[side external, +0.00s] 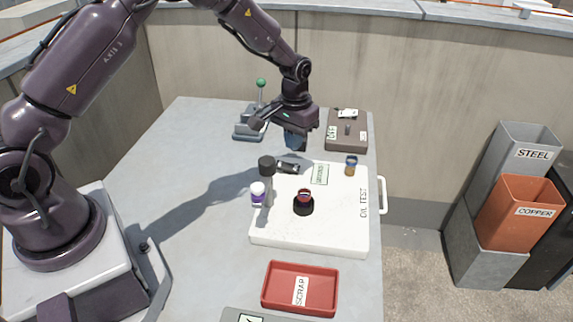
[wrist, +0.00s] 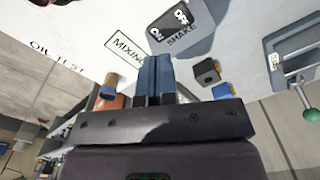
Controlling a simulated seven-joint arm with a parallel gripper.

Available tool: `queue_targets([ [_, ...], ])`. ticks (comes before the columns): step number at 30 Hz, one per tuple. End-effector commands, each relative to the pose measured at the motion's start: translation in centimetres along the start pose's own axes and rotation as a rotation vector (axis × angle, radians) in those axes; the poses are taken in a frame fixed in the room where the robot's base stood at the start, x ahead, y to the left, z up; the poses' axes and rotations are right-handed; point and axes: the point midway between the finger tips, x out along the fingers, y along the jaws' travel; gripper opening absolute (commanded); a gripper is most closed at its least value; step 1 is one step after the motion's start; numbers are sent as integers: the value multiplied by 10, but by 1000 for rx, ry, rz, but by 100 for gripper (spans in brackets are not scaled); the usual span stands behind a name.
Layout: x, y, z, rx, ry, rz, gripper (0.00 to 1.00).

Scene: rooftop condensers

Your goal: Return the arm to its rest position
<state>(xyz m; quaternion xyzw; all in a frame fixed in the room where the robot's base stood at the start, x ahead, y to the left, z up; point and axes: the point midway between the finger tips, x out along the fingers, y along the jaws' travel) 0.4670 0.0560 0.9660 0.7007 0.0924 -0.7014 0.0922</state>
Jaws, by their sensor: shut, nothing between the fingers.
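My gripper (side external: 296,140) hangs above the far part of the grey table, just beyond the back edge of the white OIL TEST board (side external: 345,225). The arm is bent and reaches out over the table. In the wrist view the two blue fingers of my gripper (wrist: 155,76) are side by side and shut, with nothing between them. No rest position is marked in either view.
On the board are a black holder (side external: 303,208) with a red-topped vial, a grey stand (side external: 267,185), a white-capped vial (side external: 258,192) and an amber jar (side external: 351,167). A green-knobbed lever (side external: 261,84) and brown box (side external: 346,143) flank my gripper. A red SCRAP tray (side external: 325,296) sits in front.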

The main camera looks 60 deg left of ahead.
Motion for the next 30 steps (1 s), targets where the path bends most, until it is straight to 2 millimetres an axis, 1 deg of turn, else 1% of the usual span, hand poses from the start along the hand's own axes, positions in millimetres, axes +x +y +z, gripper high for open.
queue_targets([
  [3, -9, 0, 0, 0, 2, 0, 0],
  [6, -12, 0, 0, 0, 0, 0, 0],
  [16, -13, 0, 1, 8, -3, -1, 0],
  [17, -11, -1, 4, 12, -13, -3, 0],
  [20, -4, -4, 22, 26, -64, -10, 0],
  [23, -25, -4, 45, 47, -82, -9, 0],
  [26, -57, -4, 67, 72, -70, -4, 0],
  [30, -105, -4, 102, 109, -27, 5, 0],
])
